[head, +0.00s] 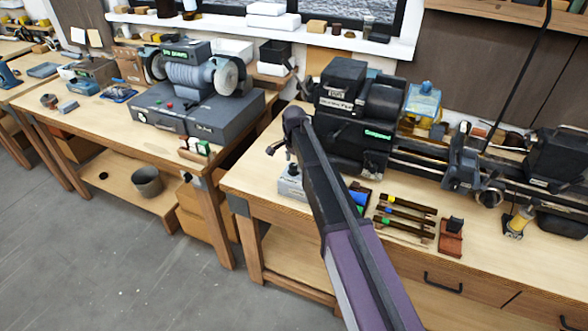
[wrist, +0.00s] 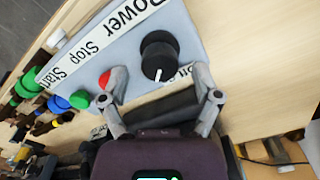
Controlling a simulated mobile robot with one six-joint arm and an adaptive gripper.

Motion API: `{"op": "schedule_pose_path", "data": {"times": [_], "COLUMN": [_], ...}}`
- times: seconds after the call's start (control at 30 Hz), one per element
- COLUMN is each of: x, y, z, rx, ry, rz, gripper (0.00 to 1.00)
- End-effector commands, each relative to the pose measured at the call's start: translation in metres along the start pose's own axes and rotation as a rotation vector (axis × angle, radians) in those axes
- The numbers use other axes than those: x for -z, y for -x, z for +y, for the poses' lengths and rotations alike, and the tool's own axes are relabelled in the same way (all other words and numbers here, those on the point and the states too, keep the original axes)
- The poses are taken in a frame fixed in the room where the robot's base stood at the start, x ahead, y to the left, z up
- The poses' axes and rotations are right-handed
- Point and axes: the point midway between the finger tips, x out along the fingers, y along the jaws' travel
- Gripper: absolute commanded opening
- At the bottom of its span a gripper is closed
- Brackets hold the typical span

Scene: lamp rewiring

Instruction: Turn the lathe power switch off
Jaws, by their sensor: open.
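The lathe power switch (wrist: 160,50) is a round black knob with a white pointer line, under the "Power" label on a grey control box (wrist: 205,35). The pointer points toward my gripper in the wrist view. My gripper (wrist: 160,78) is open, its fingertips at either side of the knob's near edge. I cannot tell whether they touch it. A red button (wrist: 105,79) by the "Stop" label lies beside the left finger. In the head view the box (head: 290,188) stands at the bench's left end, below my gripper (head: 279,152). The lathe (head: 360,115) stands behind.
Several colour-tipped tools (head: 405,214) lie on the bench to the right. A grinder (head: 190,80) stands on the left bench, with a floor gap between the benches.

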Motion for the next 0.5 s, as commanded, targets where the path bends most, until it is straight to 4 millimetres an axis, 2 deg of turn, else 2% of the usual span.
{"op": "schedule_pose_path", "data": {"times": [0.13,0.5], "x": [0.0001,0.0003], "y": [-0.0075,-0.0086], "z": [0.0000,0.0001], "rx": [0.000,0.000], "ry": [0.000,0.000], "rz": [0.000,0.000], "gripper": [0.81,0.81]}}
